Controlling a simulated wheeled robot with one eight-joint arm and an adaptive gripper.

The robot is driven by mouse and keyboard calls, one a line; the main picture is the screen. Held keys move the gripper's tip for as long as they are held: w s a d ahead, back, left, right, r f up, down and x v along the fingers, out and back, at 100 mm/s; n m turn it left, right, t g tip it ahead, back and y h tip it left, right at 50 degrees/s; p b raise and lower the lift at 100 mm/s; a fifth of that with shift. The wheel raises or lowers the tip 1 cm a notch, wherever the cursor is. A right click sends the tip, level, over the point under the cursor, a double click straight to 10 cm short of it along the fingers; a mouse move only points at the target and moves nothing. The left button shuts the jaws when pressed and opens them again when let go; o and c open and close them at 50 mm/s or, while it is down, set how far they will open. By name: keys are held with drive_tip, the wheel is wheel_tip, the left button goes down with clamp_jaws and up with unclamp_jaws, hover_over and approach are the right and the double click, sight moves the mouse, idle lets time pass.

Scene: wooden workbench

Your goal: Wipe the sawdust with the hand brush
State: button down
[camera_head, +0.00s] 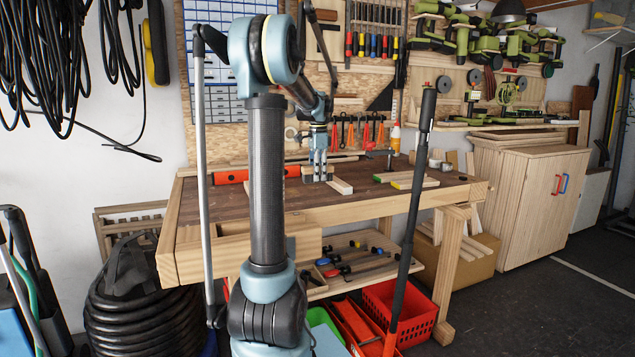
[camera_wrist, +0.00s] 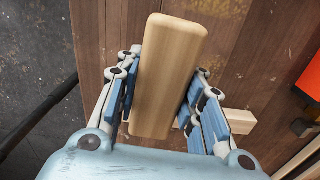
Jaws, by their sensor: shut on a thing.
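My gripper (camera_head: 319,168) is over the middle of the workbench top, pointing down. In the wrist view my gripper (camera_wrist: 165,100) is shut on the hand brush, whose pale wooden back (camera_wrist: 168,75) sits lengthwise between the blue finger pads. Its bristles are hidden beneath the wood, and I cannot tell whether they touch the bench. In the head view the brush (camera_head: 308,173) is small and partly covered by the fingers. A paler, mottled patch (camera_wrist: 226,14) beside the brush's far end may be sawdust; I cannot make out sawdust in the head view.
A pale wood piece (camera_head: 340,186) lies close beside the gripper. A red level (camera_head: 230,177) lies to the left. Boards with coloured ends (camera_head: 402,181) and a hammer (camera_head: 380,155) lie to the right. The bench's front strip (camera_head: 300,205) is clear.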

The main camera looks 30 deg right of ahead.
drive_tip(key=shift+r, duration=1.7)
